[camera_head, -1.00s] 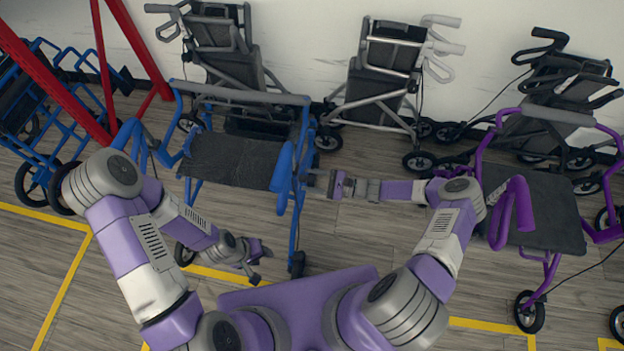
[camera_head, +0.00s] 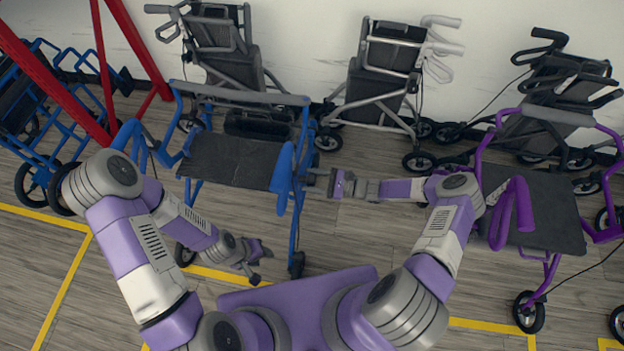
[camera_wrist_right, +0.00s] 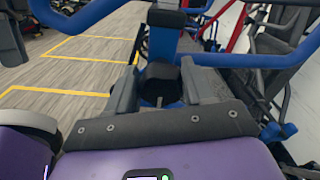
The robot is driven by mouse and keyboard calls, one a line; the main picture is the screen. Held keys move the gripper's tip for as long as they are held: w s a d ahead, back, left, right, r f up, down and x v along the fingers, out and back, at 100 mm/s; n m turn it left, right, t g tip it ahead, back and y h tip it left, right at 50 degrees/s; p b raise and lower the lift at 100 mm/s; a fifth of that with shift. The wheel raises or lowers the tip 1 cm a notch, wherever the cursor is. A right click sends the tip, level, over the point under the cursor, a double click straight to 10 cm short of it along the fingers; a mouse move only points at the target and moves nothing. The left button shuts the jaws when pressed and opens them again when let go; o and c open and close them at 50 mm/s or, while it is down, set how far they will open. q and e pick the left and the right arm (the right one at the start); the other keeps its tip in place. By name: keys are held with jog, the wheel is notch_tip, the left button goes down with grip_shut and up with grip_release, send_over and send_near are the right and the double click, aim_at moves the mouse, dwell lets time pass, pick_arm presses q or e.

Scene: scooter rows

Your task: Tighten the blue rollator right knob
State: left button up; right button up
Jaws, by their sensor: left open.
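The blue rollator (camera_head: 226,96) stands left of centre in the head view, with a black seat (camera_head: 230,160). My right gripper (camera_head: 318,181) reaches its right side frame from the right. In the right wrist view, a dark round knob (camera_wrist_right: 161,80) sits on the blue frame between the fingers of my right gripper (camera_wrist_right: 160,88). In the head view the knob is too small and covered to make out. My left gripper (camera_head: 258,262) is open and empty, low beside the rollator's front.
A purple rollator (camera_head: 540,205) stands to the right. Grey and black folded rollators (camera_head: 385,75) line the wall. A red frame (camera_head: 105,70) and another blue frame (camera_head: 60,120) stand at the left. Yellow lines (camera_head: 70,275) mark the wooden floor.

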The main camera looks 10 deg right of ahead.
jog(key=o, duration=0.3)
jog(key=shift+o, duration=0.2)
jog(key=v, duration=0.7)
jog(key=shift+d+p, duration=0.3)
jog(key=shift+p, duration=0.1)
jog(key=shift+s, duration=0.1)
